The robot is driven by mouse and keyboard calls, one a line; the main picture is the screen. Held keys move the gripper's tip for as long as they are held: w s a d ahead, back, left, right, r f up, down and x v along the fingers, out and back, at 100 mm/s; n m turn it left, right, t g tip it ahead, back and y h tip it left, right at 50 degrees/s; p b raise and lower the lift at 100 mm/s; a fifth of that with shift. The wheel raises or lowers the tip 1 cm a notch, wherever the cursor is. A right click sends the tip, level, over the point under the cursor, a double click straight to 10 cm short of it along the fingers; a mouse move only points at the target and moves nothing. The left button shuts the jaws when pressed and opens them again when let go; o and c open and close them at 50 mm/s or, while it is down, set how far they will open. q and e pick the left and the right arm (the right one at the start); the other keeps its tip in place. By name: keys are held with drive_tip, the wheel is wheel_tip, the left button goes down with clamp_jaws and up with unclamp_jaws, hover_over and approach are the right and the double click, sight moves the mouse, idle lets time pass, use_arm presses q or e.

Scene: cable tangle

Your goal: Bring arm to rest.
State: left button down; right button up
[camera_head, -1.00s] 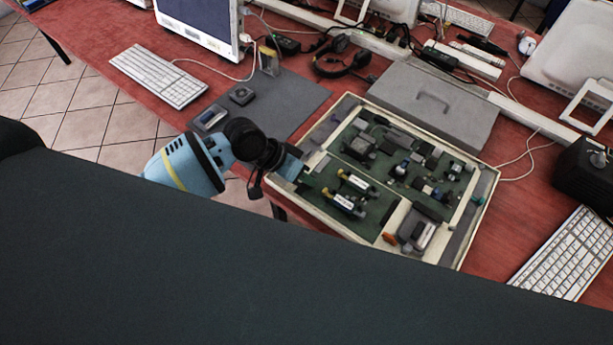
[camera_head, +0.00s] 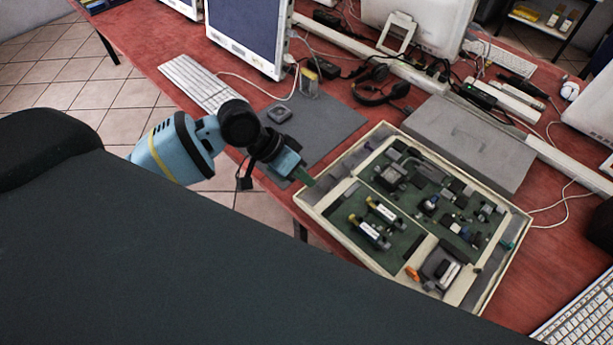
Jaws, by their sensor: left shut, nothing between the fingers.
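My left arm (camera_head: 172,150), blue with a yellow band and black joints, comes in from the left. My left gripper (camera_head: 305,178) is at its end, shut and empty, by the left corner of an open case on the table. The case (camera_head: 344,244) has a pale rim and holds green boards with small parts. I cannot tell whether the gripper touches the rim. My right gripper does not show.
The red table (camera_head: 165,50) holds a keyboard (camera_head: 201,82), a monitor (camera_head: 247,35), a grey mat (camera_head: 335,120), a headset (camera_head: 382,90) and a grey lid (camera_head: 470,140) behind the case. Loose cables (camera_head: 565,205) lie at the right. My dark body covers the lower left.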

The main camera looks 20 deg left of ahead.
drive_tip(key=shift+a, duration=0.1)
